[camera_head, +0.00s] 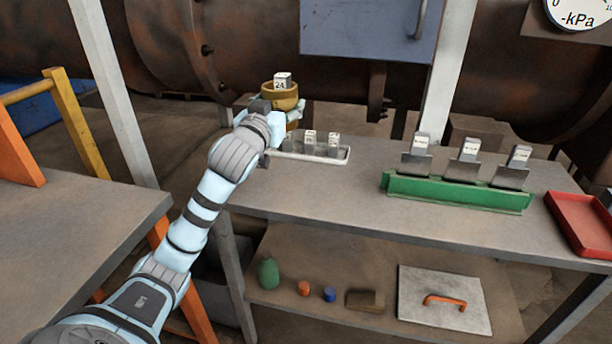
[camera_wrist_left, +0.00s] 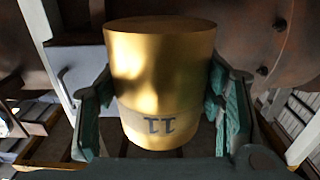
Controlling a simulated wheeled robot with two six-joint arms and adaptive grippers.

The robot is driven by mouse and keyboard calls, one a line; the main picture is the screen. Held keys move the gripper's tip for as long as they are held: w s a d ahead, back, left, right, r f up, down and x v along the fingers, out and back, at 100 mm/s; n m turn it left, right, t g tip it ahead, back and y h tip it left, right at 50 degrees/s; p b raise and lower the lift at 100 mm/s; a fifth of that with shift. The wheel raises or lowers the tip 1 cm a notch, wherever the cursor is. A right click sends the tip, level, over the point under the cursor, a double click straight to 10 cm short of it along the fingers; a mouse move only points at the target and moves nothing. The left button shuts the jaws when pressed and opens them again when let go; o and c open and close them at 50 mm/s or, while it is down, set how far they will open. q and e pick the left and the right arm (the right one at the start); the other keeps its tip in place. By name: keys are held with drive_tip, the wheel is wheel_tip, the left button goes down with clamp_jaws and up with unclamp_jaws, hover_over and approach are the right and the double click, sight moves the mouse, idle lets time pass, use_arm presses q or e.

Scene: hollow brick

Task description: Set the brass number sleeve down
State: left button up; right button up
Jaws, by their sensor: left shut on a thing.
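The brass number sleeve (camera_wrist_left: 158,75) fills the middle of the left wrist view, with a number that looks like 11, upside down in that view. My left gripper (camera_wrist_left: 155,105) is shut on it, with a finger on each side. In the head view the sleeve (camera_head: 281,97) shows as a gold cylinder beyond my left gripper (camera_head: 282,110), above the far left part of the grey bench. A small block marked 24 (camera_head: 283,80) shows at the sleeve's top; whether it sits in it or behind it I cannot tell. My right gripper is not in view.
A clear tray (camera_head: 340,155) with several small tagged blocks lies just right of my gripper on the bench (camera_head: 330,195). A green rack (camera_head: 455,193) holds 3 tagged pieces. A red tray (camera_head: 580,225) is at the right edge. Bare bench lies in front of the clear tray.

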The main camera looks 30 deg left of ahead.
use_arm(q)
wheel_tip(320, 180, down, 17)
drive_tip(key=b, duration=0.6)
drive_tip(key=shift+f, duration=0.4)
drive_tip(key=shift+r, duration=0.15)
drive_tip(key=o, duration=1.6)
drive_tip(key=shift+s+d, duration=0.15)
drive_tip(key=shift+s, duration=0.25)
drive_tip(key=p+v, duration=0.1)
drive_tip(key=v, duration=1)
drive_tip(key=shift+s+p, duration=0.1)
drive_tip(key=shift+p, duration=0.3)
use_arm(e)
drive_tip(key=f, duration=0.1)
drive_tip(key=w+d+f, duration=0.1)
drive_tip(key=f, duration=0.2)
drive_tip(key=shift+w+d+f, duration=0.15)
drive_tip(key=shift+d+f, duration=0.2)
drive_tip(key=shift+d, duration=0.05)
